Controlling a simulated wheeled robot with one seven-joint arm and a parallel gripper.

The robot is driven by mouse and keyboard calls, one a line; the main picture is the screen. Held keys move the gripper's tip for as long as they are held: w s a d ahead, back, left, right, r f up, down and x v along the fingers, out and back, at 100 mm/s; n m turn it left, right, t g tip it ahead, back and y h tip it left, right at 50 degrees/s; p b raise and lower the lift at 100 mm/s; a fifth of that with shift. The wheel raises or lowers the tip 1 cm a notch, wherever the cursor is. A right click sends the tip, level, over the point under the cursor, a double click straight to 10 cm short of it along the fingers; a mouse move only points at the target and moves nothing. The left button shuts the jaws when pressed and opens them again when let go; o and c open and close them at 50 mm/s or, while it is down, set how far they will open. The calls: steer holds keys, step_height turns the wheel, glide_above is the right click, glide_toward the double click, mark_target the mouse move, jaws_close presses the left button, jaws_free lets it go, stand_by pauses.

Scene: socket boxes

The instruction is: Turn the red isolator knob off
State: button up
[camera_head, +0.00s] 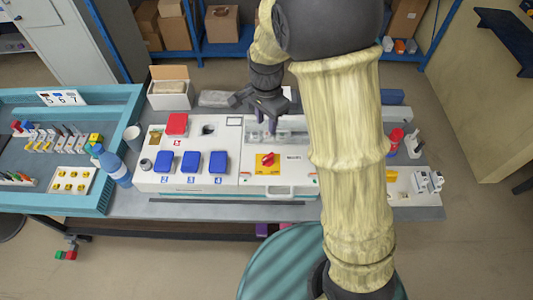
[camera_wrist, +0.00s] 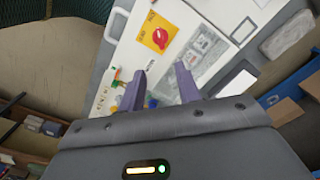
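The red isolator knob (camera_head: 268,159) sits on a yellow plate (camera_head: 262,170) on the front of the white socket box panel (camera_head: 225,182). In the wrist view the knob (camera_wrist: 160,38) shows as a red disc on its yellow plate, beyond my fingertips. My gripper (camera_head: 262,112) is above the rear part of the panel, behind the knob and apart from it. In the wrist view my gripper (camera_wrist: 161,75) has its two fingers spread, with nothing between them.
Blue socket covers (camera_head: 190,161) and a raised red cover (camera_head: 177,124) are left of the knob. A blue bottle (camera_head: 113,165) and a cup (camera_head: 133,138) stand at the panel's left. A red-capped item (camera_head: 396,137) and small switches (camera_head: 427,182) lie on the right.

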mark_target(267, 158)
step_height(267, 158, down, 17)
steer(key=p, duration=0.4)
steer(key=shift+f, duration=0.2)
stand_by(0.3)
jaws_close()
